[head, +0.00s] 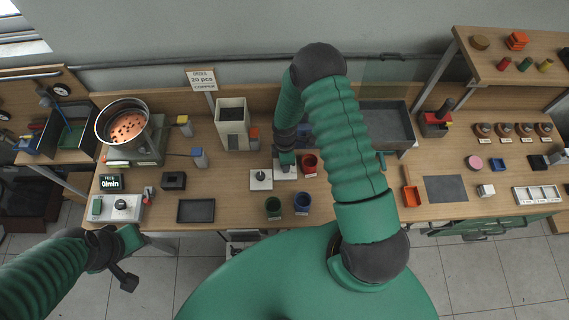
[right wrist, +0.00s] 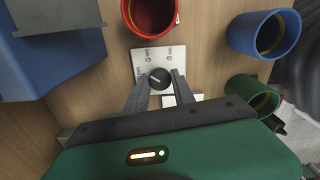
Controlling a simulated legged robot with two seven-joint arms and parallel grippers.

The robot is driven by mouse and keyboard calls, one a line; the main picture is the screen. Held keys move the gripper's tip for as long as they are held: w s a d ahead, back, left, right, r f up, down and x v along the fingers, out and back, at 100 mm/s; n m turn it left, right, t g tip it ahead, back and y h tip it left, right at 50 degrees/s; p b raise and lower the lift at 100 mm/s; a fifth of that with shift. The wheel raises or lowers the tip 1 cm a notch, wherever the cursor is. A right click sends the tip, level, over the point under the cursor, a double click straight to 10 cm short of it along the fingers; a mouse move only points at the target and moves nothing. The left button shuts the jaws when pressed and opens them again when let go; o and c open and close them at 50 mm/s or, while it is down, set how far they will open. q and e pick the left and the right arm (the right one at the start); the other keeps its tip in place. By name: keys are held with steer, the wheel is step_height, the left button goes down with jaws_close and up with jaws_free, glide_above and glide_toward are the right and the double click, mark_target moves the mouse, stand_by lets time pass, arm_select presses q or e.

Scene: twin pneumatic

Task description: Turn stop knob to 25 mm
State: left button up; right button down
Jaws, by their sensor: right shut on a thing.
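The stop knob (right wrist: 160,76) is a round black knob with a white pointer line, on a white plate (right wrist: 147,58) with small dark marks. The marks are too small to read surely. My right gripper (right wrist: 160,86) is shut on the knob, one finger on each side. In the head view my right gripper (head: 286,160) is over that plate (head: 284,173), and the knob is hidden under it. My left gripper (head: 126,277) is low at the left, away from the table things; its jaw gap is not clear.
A second white plate with a dark knob (head: 260,176) is just left. A red cup (head: 309,162) stands close right; green (head: 273,206) and blue (head: 302,201) cups stand in front. A tall beige box (head: 232,128) is behind. A black tray (head: 196,211) lies left.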

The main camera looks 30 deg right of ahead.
steer(key=shift+w+m+b, duration=0.15)
steer(key=shift+m+b, duration=0.6)
steer(key=shift+m, duration=1.45)
steer(key=c, duration=1.4)
jaws_free()
steer(key=o, duration=0.3)
steer(key=shift+d, duration=0.1)
steer(key=shift+o, duration=0.2)
step_height(320, 180, up, 17)
steer(key=b, duration=0.2)
steer(key=shift+f+b, duration=0.2)
steer(key=shift+b, duration=0.2)
